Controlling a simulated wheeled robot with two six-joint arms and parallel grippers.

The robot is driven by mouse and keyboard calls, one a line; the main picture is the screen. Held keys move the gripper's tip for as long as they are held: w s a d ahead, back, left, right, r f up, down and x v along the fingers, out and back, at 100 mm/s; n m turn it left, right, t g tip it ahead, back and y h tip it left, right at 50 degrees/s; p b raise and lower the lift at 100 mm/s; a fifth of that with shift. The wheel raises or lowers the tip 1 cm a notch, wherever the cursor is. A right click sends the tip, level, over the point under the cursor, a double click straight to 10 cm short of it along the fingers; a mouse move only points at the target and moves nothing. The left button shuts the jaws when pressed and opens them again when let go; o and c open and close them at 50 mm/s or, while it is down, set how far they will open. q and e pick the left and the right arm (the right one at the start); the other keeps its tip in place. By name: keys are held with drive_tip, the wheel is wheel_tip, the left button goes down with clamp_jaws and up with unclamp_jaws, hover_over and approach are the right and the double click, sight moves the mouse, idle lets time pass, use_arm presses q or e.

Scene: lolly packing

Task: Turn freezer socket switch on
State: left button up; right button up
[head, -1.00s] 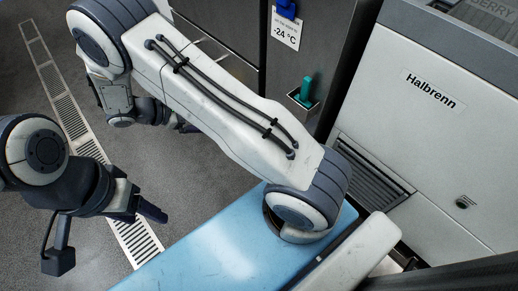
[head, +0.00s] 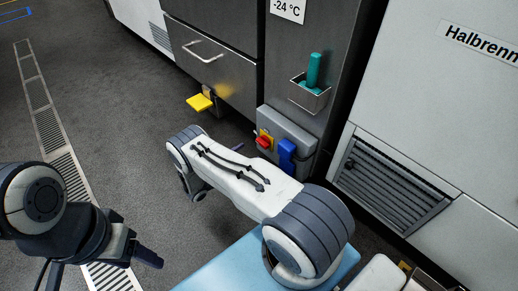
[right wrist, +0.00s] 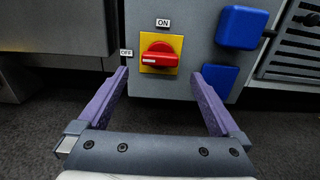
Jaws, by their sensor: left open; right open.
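The socket switch is a red rotary knob (right wrist: 158,60) on a yellow plate (right wrist: 174,43), on a grey socket box (right wrist: 198,30). The knob lies horizontal, with its white-marked end towards the OFF label (right wrist: 126,53) at left. The ON label (right wrist: 163,23) is above it. The red knob also shows in the head view (head: 263,142), beyond my right arm. My right gripper (right wrist: 160,76) is open and empty, its purple fingers spread on either side of the switch. I cannot tell the remaining depth to it. My left gripper (head: 150,259) is open at the lower left, away from the switch.
Blue socket covers (right wrist: 240,27) sit right of the switch. A steel holder (head: 310,97) with a teal item is above the box. A yellow pedal (head: 200,102) juts out below a drawer. A white Halbrenn machine (head: 430,110) with a vent stands at right.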

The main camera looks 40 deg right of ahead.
sight(260, 145)
drive_tip(key=d, duration=0.2)
drive_tip(key=d+b, duration=0.1)
drive_tip(key=d, duration=0.1)
drive_tip(key=d+b, duration=0.1)
drive_tip(key=d, duration=0.2)
drive_tip(key=shift+w, duration=0.3)
drive_tip(key=c, duration=1.2)
drive_tip(key=shift+c, duration=0.2)
